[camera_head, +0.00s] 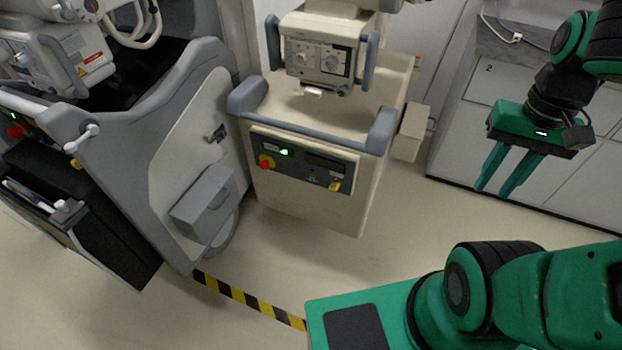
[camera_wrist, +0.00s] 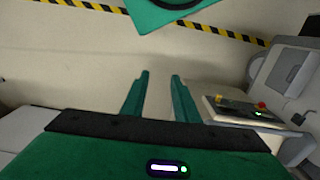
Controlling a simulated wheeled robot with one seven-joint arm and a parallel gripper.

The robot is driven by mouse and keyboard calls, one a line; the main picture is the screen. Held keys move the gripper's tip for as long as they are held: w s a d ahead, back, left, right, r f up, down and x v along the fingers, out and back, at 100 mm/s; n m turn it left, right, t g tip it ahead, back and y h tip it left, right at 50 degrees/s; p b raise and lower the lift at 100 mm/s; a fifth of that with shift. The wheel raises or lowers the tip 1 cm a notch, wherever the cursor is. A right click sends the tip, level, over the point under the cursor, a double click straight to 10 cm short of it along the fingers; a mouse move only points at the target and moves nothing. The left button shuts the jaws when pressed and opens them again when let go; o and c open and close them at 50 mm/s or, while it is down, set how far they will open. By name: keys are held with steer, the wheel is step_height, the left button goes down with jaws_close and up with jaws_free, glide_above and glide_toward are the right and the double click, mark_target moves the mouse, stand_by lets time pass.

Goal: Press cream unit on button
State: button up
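The cream unit (camera_head: 305,208) stands at the centre of the head view, with a dark control panel (camera_head: 318,172) on its upper front. A small green lit button (camera_head: 284,152) is at the panel's upper left, just above a red knob (camera_head: 265,162). In the wrist view the panel (camera_wrist: 238,108) is at the right, with the green light (camera_wrist: 257,113) and red knob (camera_wrist: 262,104). My gripper (camera_head: 494,191) hangs to the right of the unit, well apart from it. Its fingers (camera_wrist: 160,76) are spread, with nothing between them.
A grey and white cart (camera_head: 185,135) stands to the unit's left, with a black cart (camera_head: 75,220) beside it. A cream box (camera_head: 411,132) juts from the unit's right side. White cabinets (camera_head: 470,125) are behind my gripper. Yellow-black tape (camera_head: 245,298) marks the open floor in front.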

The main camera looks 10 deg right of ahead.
jaws_close()
stand_by(1.5)
